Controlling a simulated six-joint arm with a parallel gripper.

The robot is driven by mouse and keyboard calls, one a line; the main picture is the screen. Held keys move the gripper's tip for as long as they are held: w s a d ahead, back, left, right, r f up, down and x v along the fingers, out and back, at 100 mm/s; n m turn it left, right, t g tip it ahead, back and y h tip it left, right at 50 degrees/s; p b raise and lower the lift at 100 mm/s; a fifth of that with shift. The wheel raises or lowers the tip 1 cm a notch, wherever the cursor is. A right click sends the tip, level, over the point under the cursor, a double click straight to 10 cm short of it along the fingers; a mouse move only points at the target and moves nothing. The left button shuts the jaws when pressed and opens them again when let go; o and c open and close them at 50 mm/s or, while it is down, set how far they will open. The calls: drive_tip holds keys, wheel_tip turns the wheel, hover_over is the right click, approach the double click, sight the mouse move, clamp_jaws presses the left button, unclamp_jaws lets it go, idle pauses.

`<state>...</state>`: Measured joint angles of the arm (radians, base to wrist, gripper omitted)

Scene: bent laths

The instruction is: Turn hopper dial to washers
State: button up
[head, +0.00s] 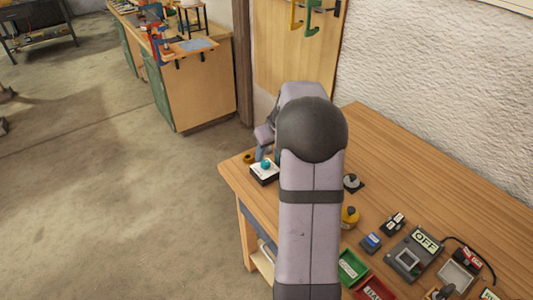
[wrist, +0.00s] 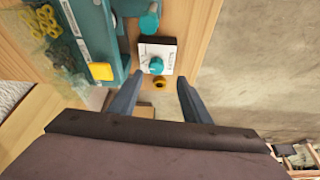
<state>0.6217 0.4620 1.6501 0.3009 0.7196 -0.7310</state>
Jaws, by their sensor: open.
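The hopper dial is a round teal knob (wrist: 156,64) on a white plate (wrist: 150,49) with dark markings too small to read; which mark it points at I cannot tell. In the head view the same knob (head: 266,164) sits near the bench's far left corner. My gripper (wrist: 155,84) is open, its two dark fingers apart on either side of the plate's near end, with nothing held. In the head view my gripper (head: 262,152) is partly hidden behind my arm, close by the knob. A teal hopper body (wrist: 97,42) stands left of the plate in the wrist view.
A clear bin of yellow rings (wrist: 47,24) and a yellow block (wrist: 101,71) are at the left. The bench (head: 395,160) also holds an OFF box (head: 425,240) and red and green trays.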

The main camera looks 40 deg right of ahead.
sight(265, 162)
drive_tip(key=shift+d+p+x, duration=0.2)
drive_tip(key=shift+p+x, duration=0.4)
drive_tip(key=shift+x, duration=1.2)
drive_tip(key=shift+d+p+x, duration=0.2)
drive_tip(key=shift+p+x, duration=0.35)
drive_tip(key=shift+x, duration=1.2)
drive_tip(key=shift+w, duration=0.1)
drive_tip(key=shift+c, duration=0.4)
drive_tip(key=c, duration=1)
